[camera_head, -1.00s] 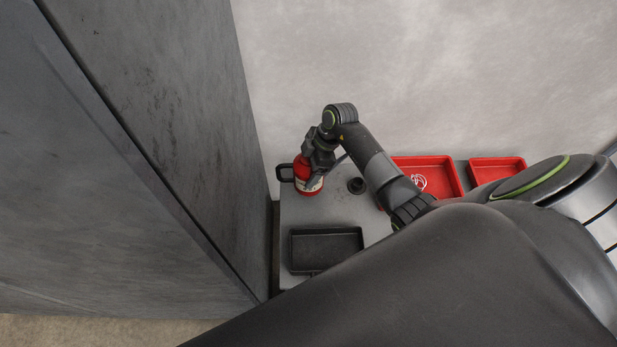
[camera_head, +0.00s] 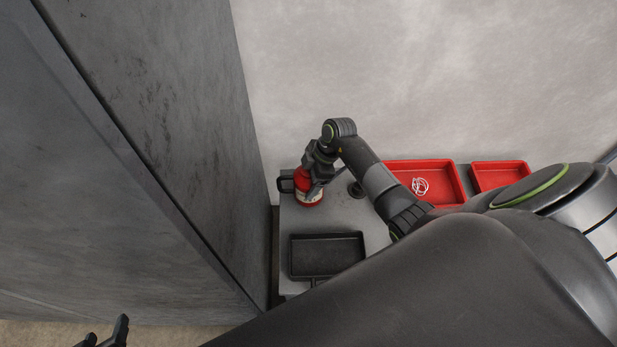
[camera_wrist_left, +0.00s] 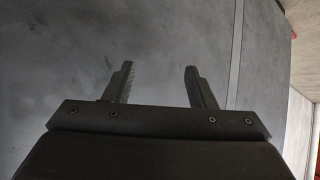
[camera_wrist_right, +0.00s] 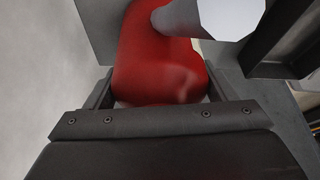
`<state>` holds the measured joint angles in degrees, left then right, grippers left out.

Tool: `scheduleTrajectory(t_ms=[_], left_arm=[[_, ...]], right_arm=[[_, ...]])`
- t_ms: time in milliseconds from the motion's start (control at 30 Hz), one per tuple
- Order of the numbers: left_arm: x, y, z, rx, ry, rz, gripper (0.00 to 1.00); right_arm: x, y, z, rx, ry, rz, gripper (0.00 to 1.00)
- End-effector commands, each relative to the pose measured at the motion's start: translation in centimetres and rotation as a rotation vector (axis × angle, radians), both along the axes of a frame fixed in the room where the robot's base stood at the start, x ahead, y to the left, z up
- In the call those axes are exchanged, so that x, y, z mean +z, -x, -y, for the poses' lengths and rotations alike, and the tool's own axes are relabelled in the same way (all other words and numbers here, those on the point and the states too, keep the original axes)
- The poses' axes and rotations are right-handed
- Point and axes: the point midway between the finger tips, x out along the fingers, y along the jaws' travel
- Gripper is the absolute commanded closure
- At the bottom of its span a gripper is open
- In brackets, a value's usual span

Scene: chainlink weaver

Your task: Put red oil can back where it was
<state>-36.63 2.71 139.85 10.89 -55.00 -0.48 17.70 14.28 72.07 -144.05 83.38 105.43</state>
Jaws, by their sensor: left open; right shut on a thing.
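The red oil can (camera_head: 308,190) has a pale label and a dark handle on its left side. It is at the far left of the grey bench top (camera_head: 335,215) in the head view; I cannot tell whether its base touches the bench. My right gripper (camera_head: 313,178) is shut on the can from above. The can's red body (camera_wrist_right: 160,65) fills the space between the fingers in the right wrist view, with a pale spout (camera_wrist_right: 215,15) above. My left gripper (camera_head: 103,335) shows at the bottom left of the head view. It is open and empty in the left wrist view (camera_wrist_left: 157,85).
A black tray (camera_head: 327,236) lies at the bench's front. A small dark round piece (camera_head: 355,189) is right of the can. Two red trays (camera_head: 450,180) (camera_head: 500,165) stand further right, one holding white rings (camera_head: 420,186). A tall grey panel (camera_head: 160,130) rises close on the left.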

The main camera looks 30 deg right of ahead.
Motion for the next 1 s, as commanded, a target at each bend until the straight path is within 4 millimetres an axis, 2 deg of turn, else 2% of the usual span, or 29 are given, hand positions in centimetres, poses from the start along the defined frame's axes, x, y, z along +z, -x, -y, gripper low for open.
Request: scheduleTrajectory(t_ms=[133,167,300,667,867,1000], left_arm=[[0.2,-0.3,-0.1,0.002,-0.004,0.019,0.49],[0.3,-0.3,-0.1,0.001,-0.005,0.021,0.49],[0.2,-0.3,-0.1,0.002,-0.004,0.019,0.49],[0.1,0.0,0.0,-0.001,0.002,-0.001,0.49],[-1.9,2.6,0.7,-0.018,0.04,-0.165,0.49],[-3.2,5.1,1.4,-0.035,0.074,-0.3,0.49]], right_arm=[[-0.2,-0.1,0.0,0.0,-0.001,0.003,0.65],[-0.2,0.0,0.0,0.0,0.0,0.0,0.18],[-0.2,0.0,0.0,0.0,0.0,0.0,0.0],[0.2,0.0,0.0,0.0,0.0,0.0,0.0],[1.3,0.1,0.4,0.0,-0.001,0.001,0.0],[2.1,0.2,0.8,-0.001,0.0,0.0,0.0]])
